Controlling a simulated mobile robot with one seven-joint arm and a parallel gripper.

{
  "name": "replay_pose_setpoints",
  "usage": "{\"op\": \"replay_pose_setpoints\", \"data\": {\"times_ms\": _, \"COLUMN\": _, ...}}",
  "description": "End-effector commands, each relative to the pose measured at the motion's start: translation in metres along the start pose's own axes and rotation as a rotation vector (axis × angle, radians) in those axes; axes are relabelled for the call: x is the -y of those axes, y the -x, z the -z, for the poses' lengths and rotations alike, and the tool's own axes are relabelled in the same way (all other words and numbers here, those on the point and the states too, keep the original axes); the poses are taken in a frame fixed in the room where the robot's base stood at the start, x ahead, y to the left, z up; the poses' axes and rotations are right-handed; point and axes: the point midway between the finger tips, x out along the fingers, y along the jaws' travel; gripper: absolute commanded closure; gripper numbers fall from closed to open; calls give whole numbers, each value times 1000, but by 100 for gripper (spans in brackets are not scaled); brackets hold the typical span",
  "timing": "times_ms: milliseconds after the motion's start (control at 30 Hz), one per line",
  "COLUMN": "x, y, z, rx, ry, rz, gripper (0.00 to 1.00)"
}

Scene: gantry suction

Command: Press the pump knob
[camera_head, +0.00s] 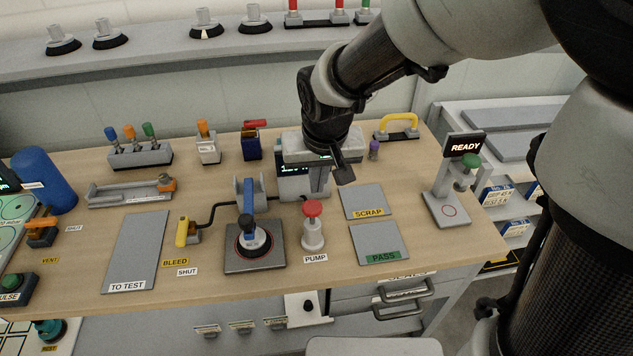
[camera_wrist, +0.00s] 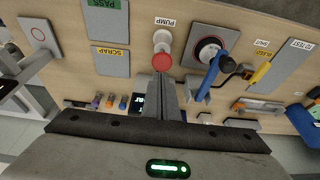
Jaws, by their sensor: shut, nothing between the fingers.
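The pump (camera_head: 313,235) is a pale post with a red round knob (camera_head: 313,208) on top, standing on the wooden bench behind its PUMP label. It is upright. In the wrist view the red knob (camera_wrist: 162,61) shows just beyond my fingertips, with the pale pump base (camera_wrist: 161,40) above it in the picture. My gripper (camera_head: 320,195) is shut and empty, its fingers pointing down, a little behind and above the knob. In the wrist view the closed fingers (camera_wrist: 162,78) line up with the knob. A gap shows between them in the head view; contact is not visible.
A suction cup with a blue handle (camera_head: 246,225) stands on a grey plate left of the pump. A yellow bleed lever (camera_head: 183,232) is further left. SCRAP (camera_head: 364,200) and PASS (camera_head: 378,243) pads lie right. A READY stand (camera_head: 447,205) is beyond.

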Motion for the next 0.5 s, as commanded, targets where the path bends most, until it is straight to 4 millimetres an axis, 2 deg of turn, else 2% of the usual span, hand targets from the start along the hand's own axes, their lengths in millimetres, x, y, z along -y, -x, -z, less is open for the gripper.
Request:
{"op": "replay_pose_setpoints", "data": {"times_ms": 33, "x": 0, "y": 10, "z": 1, "rx": -5, "ry": 1, "rz": 1, "gripper": 100}}
{"op": "replay_pose_setpoints", "data": {"times_ms": 200, "x": 0, "y": 27, "z": 1, "rx": -3, "ry": 0, "rz": 1, "gripper": 100}}
{"op": "replay_pose_setpoints", "data": {"times_ms": 500, "x": 0, "y": 32, "z": 1, "rx": -2, "ry": 0, "rz": 1, "gripper": 100}}
